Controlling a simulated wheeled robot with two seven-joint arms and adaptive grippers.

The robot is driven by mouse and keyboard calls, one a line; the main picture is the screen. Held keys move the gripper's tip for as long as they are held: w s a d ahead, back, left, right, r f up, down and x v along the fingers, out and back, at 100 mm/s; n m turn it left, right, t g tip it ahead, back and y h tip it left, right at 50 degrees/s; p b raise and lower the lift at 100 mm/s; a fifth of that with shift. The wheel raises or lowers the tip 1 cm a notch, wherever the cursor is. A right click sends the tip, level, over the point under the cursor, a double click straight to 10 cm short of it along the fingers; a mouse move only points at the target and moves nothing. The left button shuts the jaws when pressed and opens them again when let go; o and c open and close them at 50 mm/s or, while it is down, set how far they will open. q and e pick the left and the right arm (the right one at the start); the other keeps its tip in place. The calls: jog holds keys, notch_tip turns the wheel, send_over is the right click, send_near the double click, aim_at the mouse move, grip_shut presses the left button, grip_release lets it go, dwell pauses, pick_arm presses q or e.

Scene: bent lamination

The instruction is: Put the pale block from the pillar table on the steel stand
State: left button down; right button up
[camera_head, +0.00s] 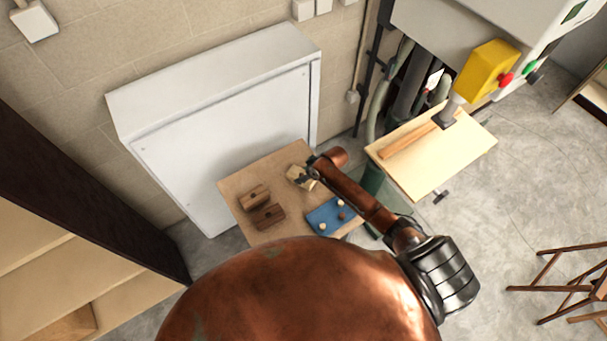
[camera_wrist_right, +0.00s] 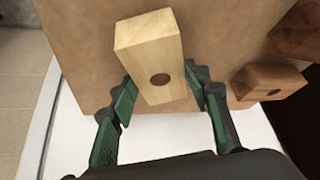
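The pale block (camera_head: 298,176) lies on the brown wooden table top in the head view, partly covered by my right gripper (camera_head: 306,180). In the right wrist view the pale block (camera_wrist_right: 150,55) is a light wooden piece with a dark round hole. My right gripper (camera_wrist_right: 159,82) has its green-padded fingers on either side of the block's near end. The fingers look open, with small gaps beside the block; contact is not clear. My left gripper is not in view. I cannot make out a steel stand for certain.
Two darker brown blocks (camera_head: 262,205) lie left of the pale block on the table (camera_head: 240,182). A blue tray (camera_head: 325,218) with small round pieces lies at its near right. A machine table (camera_head: 450,160) with a wooden strip stands right. A white cabinet (camera_head: 220,120) stands behind.

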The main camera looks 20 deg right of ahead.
jog(key=o, duration=0.4)
jog(key=b+v, duration=0.1)
jog(key=v, duration=1.1)
jog(key=shift+r, duration=0.15)
